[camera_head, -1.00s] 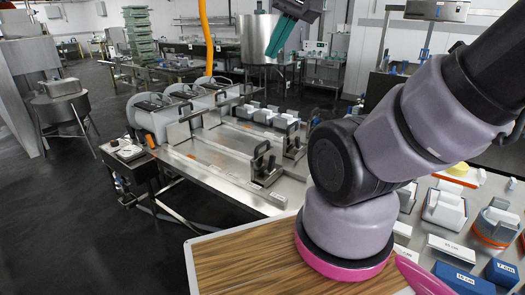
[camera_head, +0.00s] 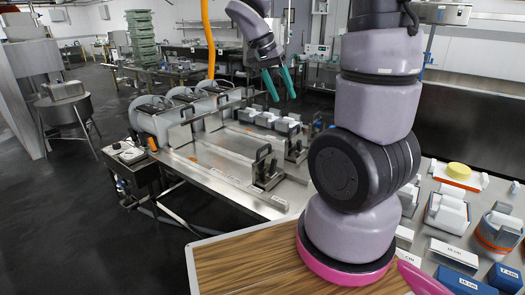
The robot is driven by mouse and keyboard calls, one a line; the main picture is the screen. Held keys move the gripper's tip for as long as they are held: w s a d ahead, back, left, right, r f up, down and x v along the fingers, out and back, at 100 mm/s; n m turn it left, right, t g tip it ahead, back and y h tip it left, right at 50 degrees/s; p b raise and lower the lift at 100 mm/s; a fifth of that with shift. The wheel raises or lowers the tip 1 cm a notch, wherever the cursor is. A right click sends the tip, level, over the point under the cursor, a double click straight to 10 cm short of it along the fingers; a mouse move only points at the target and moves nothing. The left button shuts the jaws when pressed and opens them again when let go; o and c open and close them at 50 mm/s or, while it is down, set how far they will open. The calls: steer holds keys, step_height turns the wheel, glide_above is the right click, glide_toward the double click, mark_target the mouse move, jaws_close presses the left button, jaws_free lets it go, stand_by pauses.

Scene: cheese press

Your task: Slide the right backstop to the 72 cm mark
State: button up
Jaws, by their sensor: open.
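The steel press table (camera_head: 215,184) stands left of my arm, with long rails across it. A metal backstop with a black handle (camera_head: 266,168) stands at the right end of the nearer rail. A second backstop with a dark handle (camera_head: 296,146) stands behind it, farther right. I cannot tell from this view which one the task calls the right backstop. Scale marks along the rails are too small to read. My gripper (camera_head: 279,84), with two teal fingers spread apart, hangs empty in the air above and beyond the backstops, touching nothing.
Grey cylinders (camera_head: 155,118) line the table's far left end. White-topped moulds (camera_head: 268,118) sit behind the rails. Space above the rails is clear.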

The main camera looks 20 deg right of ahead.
steer(key=w+d+f+m+h, duration=0.1)
steer(key=w+d+f+h, duration=0.1)
steer(key=w+f+h, duration=0.35)
steer(key=t+h, duration=0.5)
glide_toward(262, 149)
steer(key=s+d+r, duration=0.4)
steer(key=d+r, duration=0.1)
steer(key=r, duration=0.2)
steer(key=w+a+f+n+t, duration=0.15)
steer(key=a+f+t, duration=0.3)
steer(key=f, duration=0.45)
steer(key=shift+m+t, duration=0.25)
steer(key=shift+t, duration=0.1)
steer(key=x, duration=1.1)
steer(key=shift+w+d+f, duration=0.15)
steer(key=shift+w+f, duration=0.1)
steer(key=shift+f, duration=0.1)
jaws_close()
